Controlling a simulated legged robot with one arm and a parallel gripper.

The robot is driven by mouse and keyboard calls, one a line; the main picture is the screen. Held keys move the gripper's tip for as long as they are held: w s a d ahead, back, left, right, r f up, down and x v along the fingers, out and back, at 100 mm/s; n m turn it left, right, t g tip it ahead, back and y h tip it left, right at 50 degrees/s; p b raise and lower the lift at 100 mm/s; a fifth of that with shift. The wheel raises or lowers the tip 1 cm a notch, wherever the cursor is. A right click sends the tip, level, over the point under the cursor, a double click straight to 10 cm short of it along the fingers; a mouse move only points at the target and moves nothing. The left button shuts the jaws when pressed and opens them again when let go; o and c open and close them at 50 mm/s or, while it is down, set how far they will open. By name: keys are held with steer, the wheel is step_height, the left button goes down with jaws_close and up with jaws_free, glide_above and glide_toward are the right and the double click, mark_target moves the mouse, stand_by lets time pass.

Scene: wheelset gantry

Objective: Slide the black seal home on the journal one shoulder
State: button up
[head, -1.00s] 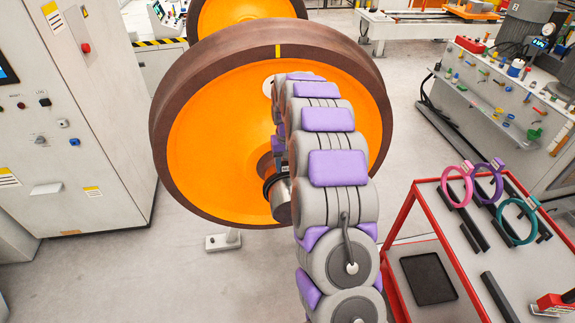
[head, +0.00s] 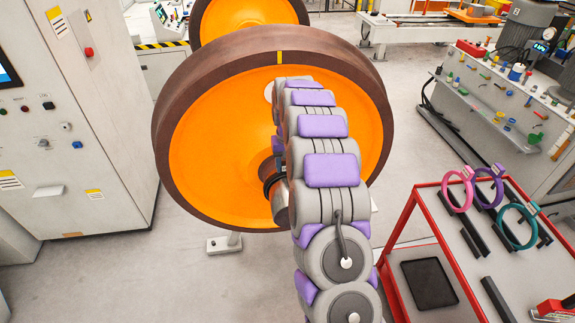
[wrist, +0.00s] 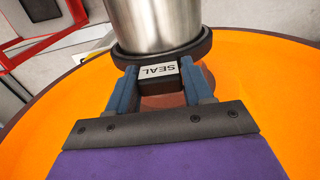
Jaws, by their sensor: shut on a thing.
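The black seal (wrist: 203,50) is a ring around the silver journal (wrist: 155,25) in the wrist view, at the end towards the wheel. Its block reads "SEAL". My gripper (wrist: 159,74) is shut on this block, one blue finger on each side. A brown hub part (wrist: 168,101) shows between the fingers, beyond the seal. Whether the seal touches the shoulder cannot be told. In the head view the seal (head: 267,186) is a dark arc beside the journal (head: 281,206), in front of the orange wheel (head: 215,150).
A red-framed cart (head: 408,215) at the right carries pink (head: 459,193), purple (head: 489,188) and teal (head: 517,226) rings and a black tray (head: 428,284). A grey cabinet (head: 75,110) stands at the left. Floor is clear between cabinet and wheel.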

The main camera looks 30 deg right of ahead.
steer(key=shift+w+d+p, duration=0.2)
steer(key=shift+w+p, duration=0.1)
steer(key=shift+w, duration=0.4)
steer(key=shift+w+d, duration=0.1)
steer(key=shift+w, duration=0.25)
steer(key=shift+w+d+p, duration=0.2)
steer(key=shift+w+p, duration=0.4)
steer(key=shift+w, duration=0.2)
steer(key=o, duration=1.2)
steer(key=shift+r, duration=0.1)
step_height(320, 180, up, 17)
steer(key=p, duration=0.2)
steer(key=shift+d, duration=0.15)
